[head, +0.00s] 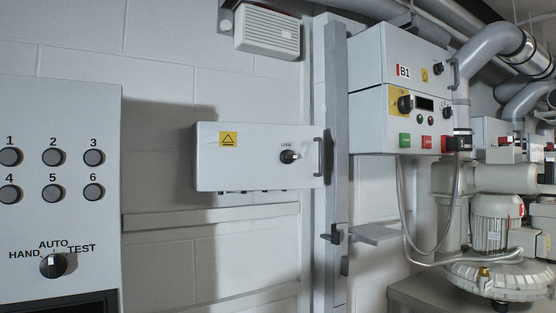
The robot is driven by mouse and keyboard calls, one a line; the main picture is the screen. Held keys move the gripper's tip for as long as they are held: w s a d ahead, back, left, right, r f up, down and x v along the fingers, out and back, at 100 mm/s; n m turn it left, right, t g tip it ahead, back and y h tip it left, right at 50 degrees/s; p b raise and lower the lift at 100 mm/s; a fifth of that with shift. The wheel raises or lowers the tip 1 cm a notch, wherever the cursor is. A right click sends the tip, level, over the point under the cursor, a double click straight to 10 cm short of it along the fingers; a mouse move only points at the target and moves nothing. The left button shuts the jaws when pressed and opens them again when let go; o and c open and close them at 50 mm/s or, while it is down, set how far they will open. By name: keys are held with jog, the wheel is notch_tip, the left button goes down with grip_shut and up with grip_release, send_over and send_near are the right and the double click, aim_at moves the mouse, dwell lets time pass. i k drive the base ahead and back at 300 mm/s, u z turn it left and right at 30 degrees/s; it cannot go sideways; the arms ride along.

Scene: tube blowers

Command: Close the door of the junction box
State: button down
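A light grey wall box (258,173) with a yellow warning label (228,139), a black knob (289,156) marked LOCK and a dark bar handle (318,158) at its right edge is in the middle of the head view. It looks like the junction box. Its front faces me, and no interior shows. I cannot tell whether its door is fully shut or slightly ajar. A similar box marked B1 (404,72), with a knob and handle, hangs at the upper right; its interior does not show either. My gripper is not in view.
A grey panel (60,130) with numbered buttons and a selector stands at the left. A vertical post (337,150) with a small bracket stands right of the wall box. A control box (380,138), hanging cables, pipes and a blower (495,225) fill the right.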

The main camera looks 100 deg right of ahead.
aim_at(232, 156)
jog(key=k, duration=0.9)
jog(key=z, duration=1.7)
jog(key=i, duration=0.1)
jog(key=u, duration=0.4)
